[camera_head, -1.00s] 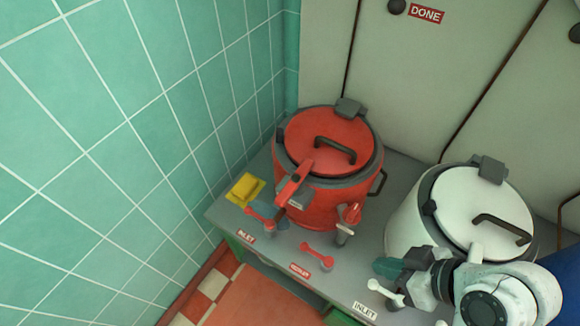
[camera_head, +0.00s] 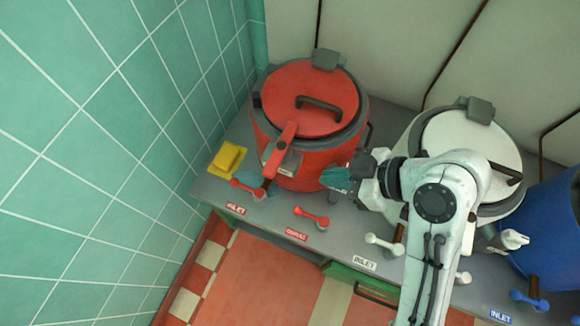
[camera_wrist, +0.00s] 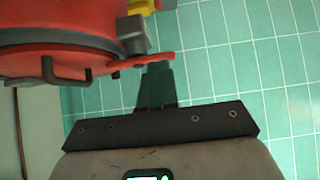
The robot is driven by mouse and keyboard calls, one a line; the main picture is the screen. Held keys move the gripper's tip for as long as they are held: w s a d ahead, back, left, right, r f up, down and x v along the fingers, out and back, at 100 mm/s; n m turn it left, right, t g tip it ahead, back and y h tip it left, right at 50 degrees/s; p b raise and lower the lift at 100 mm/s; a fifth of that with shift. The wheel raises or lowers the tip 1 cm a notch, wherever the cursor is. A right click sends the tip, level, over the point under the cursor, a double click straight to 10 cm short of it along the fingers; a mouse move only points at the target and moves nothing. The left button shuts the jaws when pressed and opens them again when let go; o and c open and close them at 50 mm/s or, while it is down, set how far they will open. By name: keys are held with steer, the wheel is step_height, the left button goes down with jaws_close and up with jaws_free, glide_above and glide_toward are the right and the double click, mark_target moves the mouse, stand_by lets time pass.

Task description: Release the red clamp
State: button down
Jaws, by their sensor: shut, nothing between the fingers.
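The red kettle (camera_head: 290,130) stands on the grey counter with its red lid (camera_head: 310,95) down. My gripper (camera_head: 334,178) is shut and empty at the kettle's front right side, to the right of the clamp. In the wrist view, the closed teal fingers (camera_wrist: 158,68) point at the outer end of the red clamp (camera_wrist: 142,61) and overlap it. I cannot tell whether they touch. The red tap is mostly hidden behind my gripper.
A yellow sponge (camera_head: 228,158) lies left of the red kettle. Red levers (camera_head: 311,217) (camera_head: 247,189) stand along the counter's front edge. A white kettle (camera_head: 470,150) and a blue kettle (camera_head: 552,225) stand to the right. A tiled wall (camera_head: 90,150) bounds the left.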

mark_target(281, 149)
steer(key=w+a+f+p, duration=0.1)
steer(key=w+a+f, duration=0.2)
steer(key=a, duration=0.5)
steer(key=shift+a+f, duration=0.15)
steer(key=shift+f, duration=0.55)
steer(key=shift+a, duration=0.15)
